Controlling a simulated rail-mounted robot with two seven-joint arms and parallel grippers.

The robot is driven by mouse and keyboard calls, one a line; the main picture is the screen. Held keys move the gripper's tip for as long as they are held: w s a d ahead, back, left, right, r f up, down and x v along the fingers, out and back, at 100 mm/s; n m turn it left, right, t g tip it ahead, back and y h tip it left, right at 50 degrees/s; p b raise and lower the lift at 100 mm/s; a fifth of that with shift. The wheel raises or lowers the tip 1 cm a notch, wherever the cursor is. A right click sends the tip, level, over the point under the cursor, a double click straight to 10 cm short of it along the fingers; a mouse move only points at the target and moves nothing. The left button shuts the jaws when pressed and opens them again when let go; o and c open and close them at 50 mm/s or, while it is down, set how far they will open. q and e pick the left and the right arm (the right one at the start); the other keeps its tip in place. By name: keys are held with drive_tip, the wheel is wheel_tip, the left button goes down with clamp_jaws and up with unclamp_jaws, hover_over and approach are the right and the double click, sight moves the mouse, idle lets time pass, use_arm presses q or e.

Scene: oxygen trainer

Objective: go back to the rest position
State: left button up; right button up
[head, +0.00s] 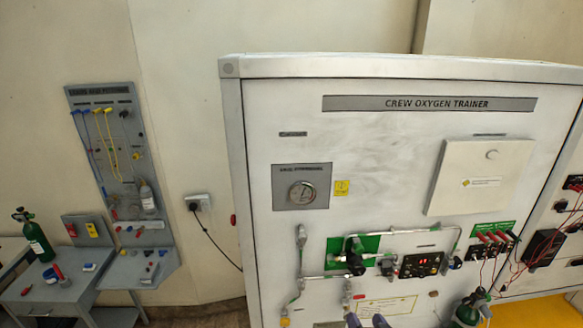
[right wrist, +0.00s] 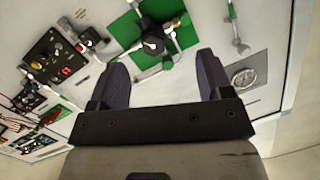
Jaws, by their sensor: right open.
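My right gripper (head: 367,321) shows only as two dark fingertips at the bottom edge of the head view, in front of the lower part of the crew oxygen trainer panel (head: 260,125). In the right wrist view the same gripper (right wrist: 162,64) is open, with its two fingers wide apart and nothing between them. Beyond the fingers is a black valve knob (right wrist: 152,44) on a green plate (right wrist: 128,30); I cannot tell the exact gap. The knob also shows in the head view (head: 356,263). My left gripper is not in view.
The panel has a pressure gauge (head: 301,193), a black switch box (head: 421,264) and pipes. A dark green cylinder (head: 468,309) stands at the lower right. At left are a tool board (head: 112,150) and a grey bench (head: 50,292) with another green cylinder (head: 34,236).

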drive_tip(key=s+r+n+g, duration=0.1)
drive_tip(key=s+r+g, duration=0.15)
drive_tip(key=s, duration=0.35)
drive_tip(key=s+r+g, duration=0.1)
drive_tip(key=s+g, duration=0.3)
drive_tip(key=s, duration=0.3)
drive_tip(key=s+f+n+g+h, duration=0.1)
drive_tip(key=s+f, duration=0.3)
drive_tip(key=s, duration=0.5)
drive_tip(key=s+f+n+g, duration=0.1)
drive_tip(key=s+f+g, duration=0.2)
drive_tip(key=s, duration=0.6)
drive_tip(key=s+f+n+g+h, duration=0.1)
drive_tip(key=s+f+g, duration=0.1)
drive_tip(key=s+f, duration=0.3)
drive_tip(key=s, duration=0.4)
drive_tip(key=shift+s+d+f+h, duration=0.2)
drive_tip(key=shift+s+d+h, duration=0.05)
drive_tip(key=shift+d+h, duration=0.05)
